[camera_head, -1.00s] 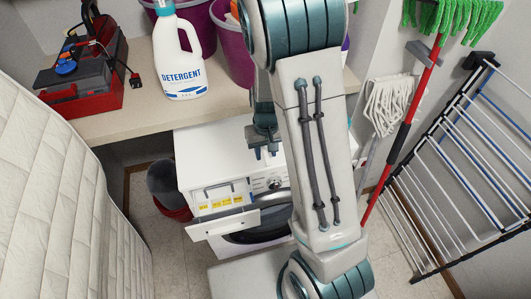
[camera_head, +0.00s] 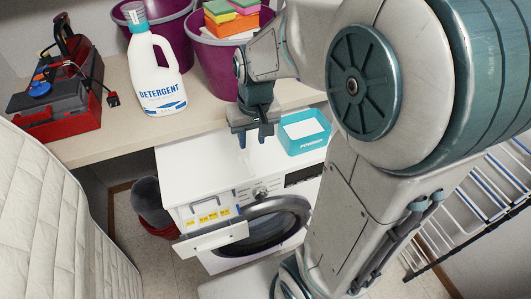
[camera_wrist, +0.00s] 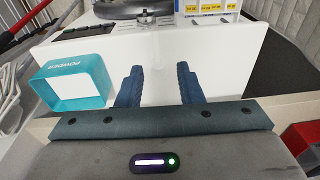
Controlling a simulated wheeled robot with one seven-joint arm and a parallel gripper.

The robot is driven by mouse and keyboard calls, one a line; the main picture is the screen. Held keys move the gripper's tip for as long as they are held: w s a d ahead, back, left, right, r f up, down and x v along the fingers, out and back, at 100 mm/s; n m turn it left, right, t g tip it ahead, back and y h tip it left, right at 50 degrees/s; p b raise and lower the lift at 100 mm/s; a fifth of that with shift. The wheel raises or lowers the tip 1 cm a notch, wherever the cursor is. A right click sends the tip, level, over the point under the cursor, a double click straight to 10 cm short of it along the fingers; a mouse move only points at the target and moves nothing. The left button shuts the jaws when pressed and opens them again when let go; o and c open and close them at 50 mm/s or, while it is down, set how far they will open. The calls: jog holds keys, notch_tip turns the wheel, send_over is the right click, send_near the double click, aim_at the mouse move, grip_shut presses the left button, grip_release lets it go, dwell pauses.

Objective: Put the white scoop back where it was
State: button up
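A small pale shape (camera_head: 244,160) lies on the white washer top just below my gripper; it may be the white scoop, but white on white I cannot tell for sure. My gripper (camera_head: 254,138) points down above the washing machine (camera_head: 185,165). In the wrist view my gripper (camera_wrist: 160,85) has its two blue fingers apart, and I see nothing held between them. A teal powder box (camera_head: 307,145), open and with white content, stands on the washer right of my gripper. It also shows left of the fingers in the wrist view (camera_wrist: 72,88).
The detergent drawer (camera_head: 210,238) is pulled out at the washer's front left. Behind the washer a shelf holds a detergent bottle (camera_head: 157,75), a red toolbox (camera_head: 55,115) and purple buckets (camera_head: 215,70). A mattress (camera_head: 50,230) stands at left, a drying rack (camera_head: 480,205) at right.

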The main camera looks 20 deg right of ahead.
jog(key=s+r+t, duration=0.2)
jog(key=s+r, duration=0.3)
jog(key=s, duration=0.6)
jog(key=shift+h, duration=0.3)
jog(key=shift+r, duration=0.1)
dwell(0.4)
